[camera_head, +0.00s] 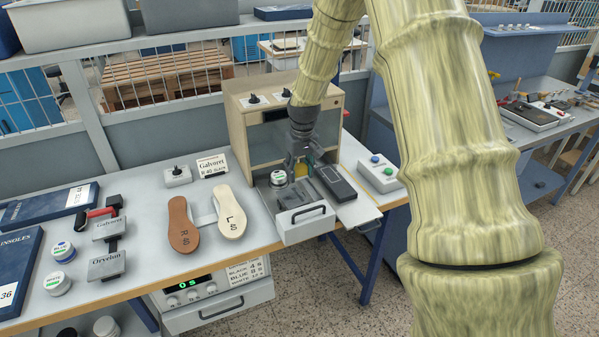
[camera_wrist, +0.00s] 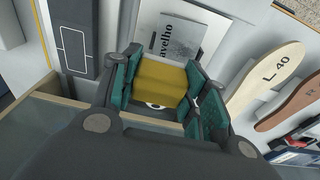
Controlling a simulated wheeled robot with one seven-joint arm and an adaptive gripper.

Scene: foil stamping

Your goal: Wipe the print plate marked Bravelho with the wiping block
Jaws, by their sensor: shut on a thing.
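My gripper (camera_head: 299,162) reaches down in front of the cabinet's opening in the head view. In the wrist view my gripper (camera_wrist: 162,88) has its green-padded fingers shut on a yellow wiping block (camera_wrist: 165,76). The grey print plate (camera_wrist: 172,40), with the letters "avelho" readable, lies just beyond the block in the wrist view. The block and fingers cover part of it. I cannot tell whether the block touches the plate. In the head view the plate is not clearly seen.
The wooden cabinet (camera_head: 240,105) rises behind.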

